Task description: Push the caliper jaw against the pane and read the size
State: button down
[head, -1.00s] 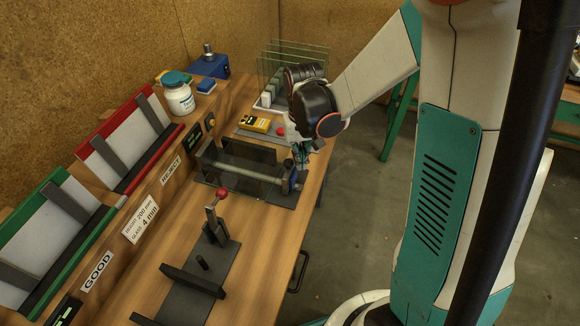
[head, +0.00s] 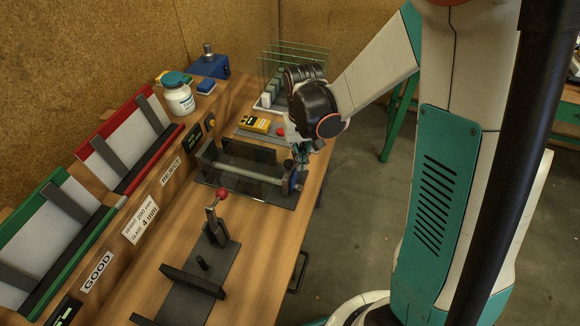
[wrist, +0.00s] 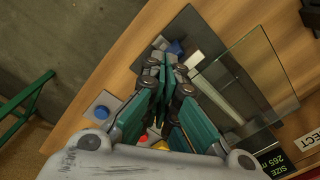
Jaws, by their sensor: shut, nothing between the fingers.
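The caliper fixture (head: 262,197) is a dark plate on the bench with a light rail (head: 245,172) across it. A clear glass pane (wrist: 268,68) stands in it and looks dark in the head view. The caliper jaw is a grey block with blue (head: 297,183) at the right end of the rail; its blue part also shows in the wrist view (wrist: 175,47). My gripper (head: 302,158) is shut and empty, pointing down at the jaw. In the wrist view its fingertips (wrist: 163,68) are close to the jaw; I cannot tell whether they touch. A size display (wrist: 279,160) appears to read 265.
A red-handled clamp fixture (head: 216,215) stands in front of the caliper. Green GOOD (head: 50,235) and red REJECT (head: 125,140) racks line the left. A glass rack (head: 285,65), a yellow device (head: 255,124) and a white jar (head: 179,98) are behind.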

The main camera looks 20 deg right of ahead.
aim_at(289, 174)
jog(key=shift+f, duration=0.2)
jog(key=shift+f+b, duration=0.35)
jog(key=shift+b, duration=0.15)
jog(key=shift+f+b, duration=1.05)
jog(key=shift+f, duration=0.15)
